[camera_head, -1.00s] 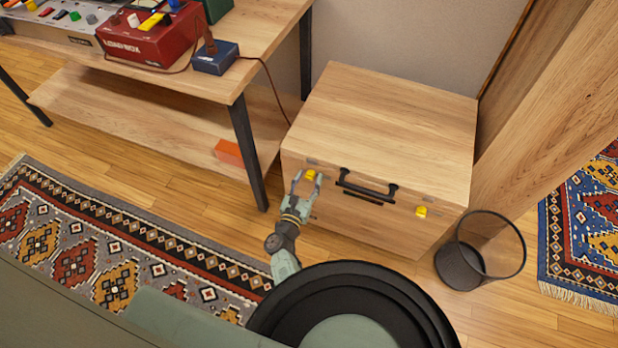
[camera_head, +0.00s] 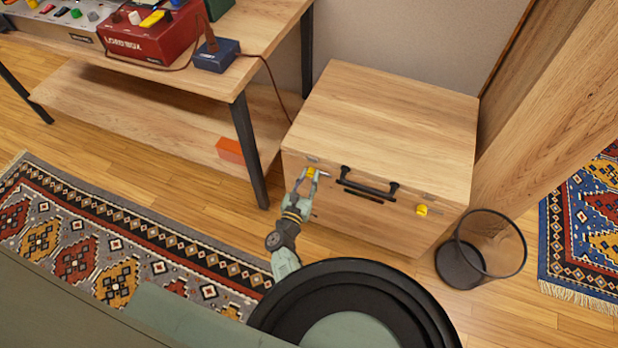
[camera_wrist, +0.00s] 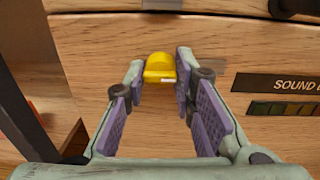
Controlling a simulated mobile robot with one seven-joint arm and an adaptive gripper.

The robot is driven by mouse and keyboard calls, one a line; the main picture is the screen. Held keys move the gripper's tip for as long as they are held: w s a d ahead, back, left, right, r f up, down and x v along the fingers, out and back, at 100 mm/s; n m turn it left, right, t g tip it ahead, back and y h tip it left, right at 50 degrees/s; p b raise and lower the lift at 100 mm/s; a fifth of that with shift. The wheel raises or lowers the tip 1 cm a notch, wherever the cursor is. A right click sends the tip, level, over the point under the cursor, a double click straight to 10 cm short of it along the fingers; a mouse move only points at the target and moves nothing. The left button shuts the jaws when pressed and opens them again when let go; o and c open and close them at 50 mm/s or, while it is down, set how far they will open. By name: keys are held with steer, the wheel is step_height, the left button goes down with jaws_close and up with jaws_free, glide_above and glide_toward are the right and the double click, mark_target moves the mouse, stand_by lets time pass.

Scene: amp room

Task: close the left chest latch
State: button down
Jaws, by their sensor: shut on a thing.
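The wooden chest (camera_head: 385,115) has its lid down. The yellow left latch (camera_head: 311,172) is on its front face, left of the black handle (camera_head: 367,188). My gripper (camera_head: 308,177) reaches this latch from the front and is shut on it. In the wrist view the yellow latch (camera_wrist: 160,67) sits between the fingertips of my gripper (camera_wrist: 161,72), below the lid seam. The fingertips hide part of its sides. A second yellow latch (camera_head: 421,210) is on the right of the chest front.
A wooden table (camera_head: 180,108) with a lower shelf stands left of the chest, a dark leg near it. A mesh bin (camera_head: 480,250) stands at the chest's front right corner. A patterned rug (camera_head: 110,250) lies at left. A dark label (camera_wrist: 280,83) is right of my gripper.

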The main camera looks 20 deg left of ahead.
steer(key=n, duration=0.4)
steer(key=shift+n+b, duration=0.3)
steer(key=n, duration=0.4)
steer(key=shift+r, duration=0.15)
steer(key=shift+w+n+h+p, duration=0.15)
steer(key=shift+n+p, duration=0.35)
steer(key=shift+n, duration=1.65)
steer(key=shift+s+n+h+p, duration=0.15)
steer(key=shift+n+p, duration=0.35)
steer(key=shift+n, duration=1.65)
steer(key=shift+w, duration=0.1)
steer(key=c, duration=1.3)
jaws_free()
